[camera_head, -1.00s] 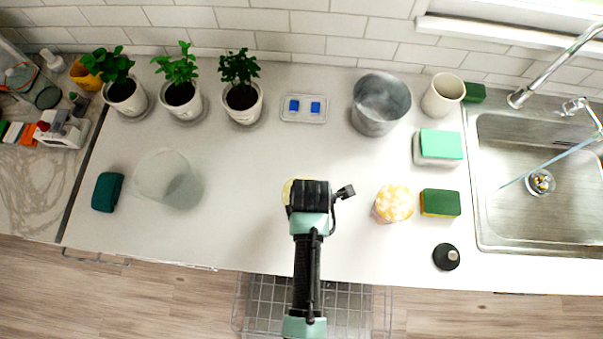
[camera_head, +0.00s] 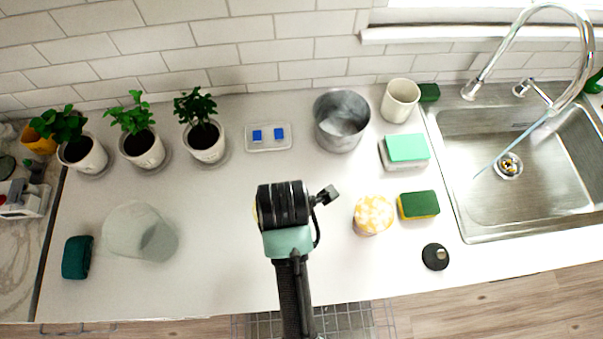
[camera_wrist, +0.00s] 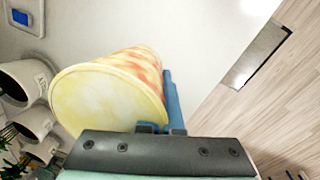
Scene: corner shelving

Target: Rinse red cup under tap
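A cup with a red-orange patterned side and a pale yellow end (camera_wrist: 108,98) fills the middle of the wrist view. It lies between the fingers of my gripper (camera_wrist: 155,127), which appears shut on it. One blue finger shows along its right side; the other is hidden. In the head view, only a pale yellow edge of the cup (camera_head: 256,214) shows beside my gripper (camera_head: 284,205), above the counter's front middle. The tap (camera_head: 540,15) arches over the steel sink (camera_head: 470,222) at right. A thin bluish streak runs from near the tap to the drain.
An orange-white patterned cup (camera_head: 374,214), a green-yellow sponge (camera_head: 419,205) and a black round item (camera_head: 435,257) stand between my gripper and the sink. A metal pot (camera_head: 341,122) and beige cup (camera_head: 400,101) are behind. A translucent container (camera_head: 135,232) is left.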

